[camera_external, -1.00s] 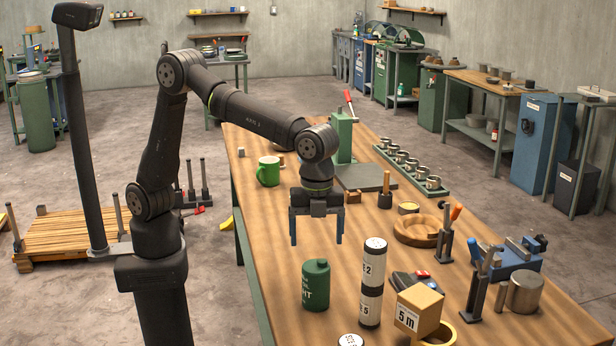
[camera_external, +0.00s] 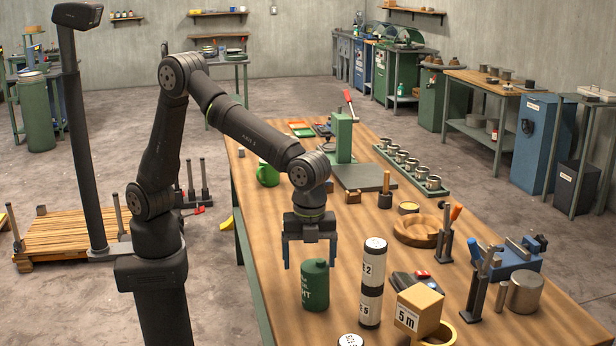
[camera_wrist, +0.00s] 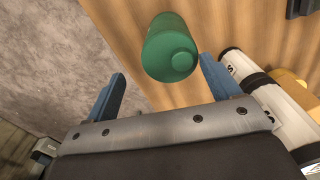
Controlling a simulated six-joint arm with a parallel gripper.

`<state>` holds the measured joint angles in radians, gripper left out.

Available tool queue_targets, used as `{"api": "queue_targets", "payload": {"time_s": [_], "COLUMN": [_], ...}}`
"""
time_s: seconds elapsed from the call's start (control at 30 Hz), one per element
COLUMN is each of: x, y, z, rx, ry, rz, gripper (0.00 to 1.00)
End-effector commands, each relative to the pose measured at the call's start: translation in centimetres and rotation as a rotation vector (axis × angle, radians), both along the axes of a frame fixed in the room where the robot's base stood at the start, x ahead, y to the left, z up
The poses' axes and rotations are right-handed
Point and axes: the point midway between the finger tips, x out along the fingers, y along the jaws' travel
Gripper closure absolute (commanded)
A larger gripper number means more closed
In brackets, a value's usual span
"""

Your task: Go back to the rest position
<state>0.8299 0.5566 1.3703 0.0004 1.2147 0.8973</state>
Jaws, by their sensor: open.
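My gripper (camera_external: 310,262) is open and empty above the wooden workbench (camera_external: 262,215), its fingers pointing down. In the external view its fingertips are just above and behind the green bottle (camera_external: 315,287), which stands upright on the bench. In the wrist view the two blue fingers (camera_wrist: 162,85) are spread wide, and the green bottle (camera_wrist: 170,50) shows beyond them, nearer the right finger. I cannot tell the exact gap between fingers and bottle.
White-and-black cylinders (camera_external: 372,285) are stacked right of the bottle, near a cardboard box (camera_external: 420,308). A wooden bowl (camera_external: 412,232) lies right.

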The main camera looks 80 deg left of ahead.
Motion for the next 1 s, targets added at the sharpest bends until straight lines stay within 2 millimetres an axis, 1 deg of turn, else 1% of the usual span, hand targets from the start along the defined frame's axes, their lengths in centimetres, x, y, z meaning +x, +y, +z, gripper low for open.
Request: {"api": "queue_targets", "payload": {"time_s": [0.03, 0.1, 0.57, 0.73, 1.0], "x": [-1.0, -2.2, -9.8, -9.4, -9.5], "y": [-0.3, -0.6, -2.5, 1.1, 6.3], "z": [0.7, 1.4, 6.1, 6.3, 6.3], "rx": [-0.002, -0.002, -0.003, -0.001, -0.001], "ry": [-0.002, -0.002, -0.002, 0.0, -0.001], "rz": [-0.004, -0.004, -0.004, 0.036, 0.088], "gripper": [0.19, 0.19, 0.19, 0.19, 0.19]}}
